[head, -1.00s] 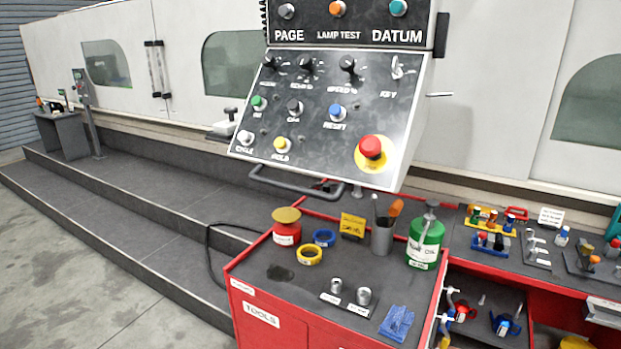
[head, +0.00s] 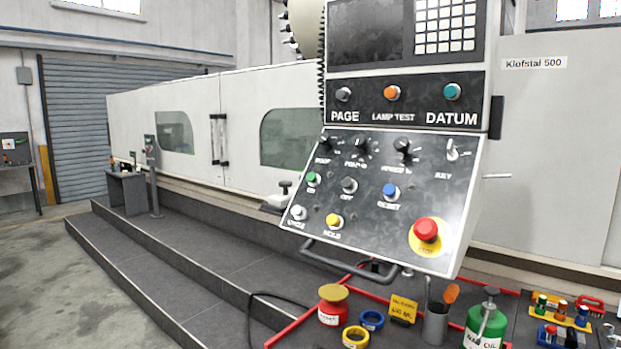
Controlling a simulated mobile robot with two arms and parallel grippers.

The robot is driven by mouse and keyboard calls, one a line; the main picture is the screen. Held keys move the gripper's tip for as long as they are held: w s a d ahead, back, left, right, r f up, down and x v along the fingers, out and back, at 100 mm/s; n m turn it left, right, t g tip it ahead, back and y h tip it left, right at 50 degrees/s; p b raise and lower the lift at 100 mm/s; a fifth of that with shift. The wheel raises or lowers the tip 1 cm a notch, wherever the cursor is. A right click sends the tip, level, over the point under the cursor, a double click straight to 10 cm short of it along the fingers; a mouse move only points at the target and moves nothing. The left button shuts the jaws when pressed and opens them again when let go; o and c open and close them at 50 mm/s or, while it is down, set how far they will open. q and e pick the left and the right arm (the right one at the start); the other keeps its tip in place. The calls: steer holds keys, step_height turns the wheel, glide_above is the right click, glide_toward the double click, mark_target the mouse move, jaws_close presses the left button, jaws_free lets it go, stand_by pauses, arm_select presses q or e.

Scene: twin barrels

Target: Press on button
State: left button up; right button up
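The control panel (head: 385,195) hangs in the middle right of the head view, tilted towards me. A green button (head: 313,179) with a label that seems to read "ON" sits on its left side. A dark button (head: 349,185) labelled "OFF" is beside it, then a blue reset button (head: 390,192). A white cycle button (head: 298,212) and a yellow hold button (head: 334,221) are below. A large red button (head: 426,229) on a yellow disc is at the lower right. Neither of my grippers is in view.
A handle bar (head: 347,261) runs under the panel. Below stands a red-edged cart (head: 283,334) with a red pot (head: 333,305), tape rolls (head: 356,337), a grey cup (head: 434,324) and a green oil can (head: 485,325). Dark steps (head: 180,270) lie at left, with open floor beyond.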

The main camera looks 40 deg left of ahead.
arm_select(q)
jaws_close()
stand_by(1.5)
